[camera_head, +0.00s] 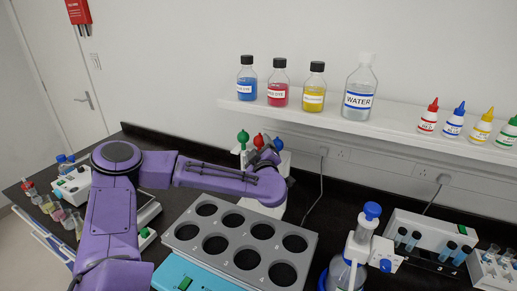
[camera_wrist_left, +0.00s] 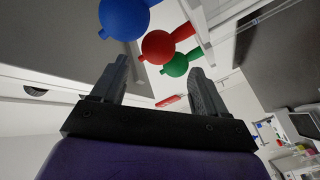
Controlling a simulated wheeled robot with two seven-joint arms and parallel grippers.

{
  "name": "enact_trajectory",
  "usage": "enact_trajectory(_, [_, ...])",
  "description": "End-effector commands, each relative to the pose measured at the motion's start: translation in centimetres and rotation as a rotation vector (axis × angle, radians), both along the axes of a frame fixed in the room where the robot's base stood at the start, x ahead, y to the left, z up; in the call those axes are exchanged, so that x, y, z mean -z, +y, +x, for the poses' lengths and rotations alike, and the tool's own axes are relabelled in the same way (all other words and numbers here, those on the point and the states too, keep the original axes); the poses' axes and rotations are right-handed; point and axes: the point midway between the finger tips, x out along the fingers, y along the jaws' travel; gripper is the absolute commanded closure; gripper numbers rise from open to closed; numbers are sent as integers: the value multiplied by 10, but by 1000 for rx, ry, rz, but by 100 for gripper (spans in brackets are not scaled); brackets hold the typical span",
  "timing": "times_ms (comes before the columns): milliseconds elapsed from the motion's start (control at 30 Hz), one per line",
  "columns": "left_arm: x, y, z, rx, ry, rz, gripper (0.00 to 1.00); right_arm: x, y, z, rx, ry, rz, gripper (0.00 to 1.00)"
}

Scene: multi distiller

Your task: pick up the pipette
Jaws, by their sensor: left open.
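Three bulb-topped items that look like the pipettes stand in a white holder (camera_head: 272,203) near the wall: a green bulb (camera_head: 243,136), a red bulb (camera_head: 258,140) and a blue bulb (camera_head: 278,144). My left gripper (camera_head: 266,155) is close to them, in front of the red and blue ones. In the left wrist view its fingers (camera_wrist_left: 155,78) are open and apart with nothing held. There the blue (camera_wrist_left: 125,18), red (camera_wrist_left: 158,46) and green (camera_wrist_left: 178,66) bulbs appear beyond the fingertips. The pipettes' lower parts are hidden. My right gripper is out of view.
A grey rack with round holes (camera_head: 227,230) stands in front of the holder. A dispenser bottle with a blue cap (camera_head: 372,210) and a tube rack (camera_head: 435,235) are to the right. A shelf (camera_head: 340,120) with bottles is above. Small flasks (camera_head: 55,212) stand at left.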

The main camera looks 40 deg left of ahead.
Motion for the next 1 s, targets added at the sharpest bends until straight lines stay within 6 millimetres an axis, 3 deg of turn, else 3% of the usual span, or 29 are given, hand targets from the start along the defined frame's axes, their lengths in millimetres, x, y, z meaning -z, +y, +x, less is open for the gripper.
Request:
enact_trajectory(33, [-7,7,7,-4,5,1,26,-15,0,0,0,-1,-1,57])
enact_trajectory(100, [-6,16,15,-4,4,0,26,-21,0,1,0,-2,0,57])
enact_trajectory(233, [-3,28,24,-4,1,0,26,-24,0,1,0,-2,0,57])
enact_trajectory(433, [-2,29,24,-2,0,-1,26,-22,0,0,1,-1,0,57])
enact_trajectory(467, [-2,29,24,-3,-1,-1,29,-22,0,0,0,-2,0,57])
enact_trajectory(567, [-1,29,24,-2,0,-1,62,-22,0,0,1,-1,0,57])
enact_trajectory(1000, [0,29,24,-4,3,-2,64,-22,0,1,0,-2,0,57])
